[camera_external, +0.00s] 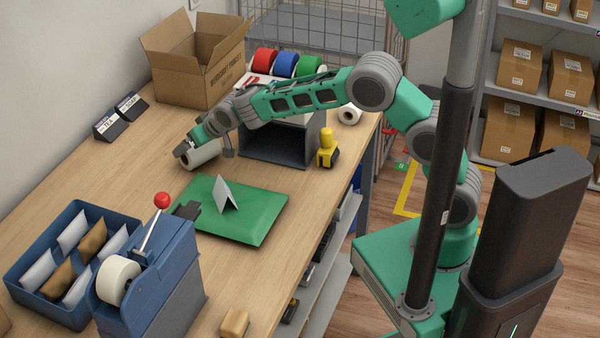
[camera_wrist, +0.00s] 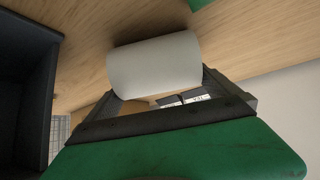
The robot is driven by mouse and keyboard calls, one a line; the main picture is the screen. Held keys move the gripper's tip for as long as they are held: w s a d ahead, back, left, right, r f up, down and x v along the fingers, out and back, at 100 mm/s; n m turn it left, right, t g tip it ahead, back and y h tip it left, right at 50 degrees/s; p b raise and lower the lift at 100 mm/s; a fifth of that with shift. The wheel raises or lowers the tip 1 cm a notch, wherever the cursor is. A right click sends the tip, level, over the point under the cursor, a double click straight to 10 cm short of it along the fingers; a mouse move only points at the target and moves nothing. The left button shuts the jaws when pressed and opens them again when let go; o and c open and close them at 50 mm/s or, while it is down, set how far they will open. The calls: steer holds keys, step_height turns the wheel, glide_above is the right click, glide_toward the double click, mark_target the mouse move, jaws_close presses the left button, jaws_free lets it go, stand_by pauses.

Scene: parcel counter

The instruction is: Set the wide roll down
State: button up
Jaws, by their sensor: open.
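The wide roll (camera_external: 204,155) is a plain white cylinder lying on its side at the wooden counter, beyond the green mat (camera_external: 272,222). In the wrist view the white roll (camera_wrist: 154,64) lies across the mouth of my gripper (camera_wrist: 160,86). My gripper (camera_external: 184,151) is low over the counter at the roll, its jaws open with a finger near each end of the roll. The frames do not show clearly whether the fingers touch it. The roll's underside is hidden, but it appears to rest on the counter.
A grey open-fronted box (camera_external: 275,145) stands right of the roll, with another white roll (camera_external: 349,115) beyond. A grey folded card (camera_external: 226,196) stands on the mat. Two black label signs (camera_external: 112,124) and a cardboard box (camera_external: 192,70) are behind.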

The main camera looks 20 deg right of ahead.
steer(key=v, duration=0.2)
steer(key=shift+s+r, duration=0.25)
steer(key=s+d+b, duration=0.1)
steer(key=s, duration=0.2)
steer(key=s+d+b, duration=0.1)
steer(key=s+d, duration=0.1)
steer(key=s, duration=0.2)
steer(key=s+d+b, duration=0.1)
steer(key=s+d, duration=0.1)
steer(key=s, duration=0.2)
steer(key=shift+s+r, duration=0.15)
steer(key=shift+s, duration=0.1)
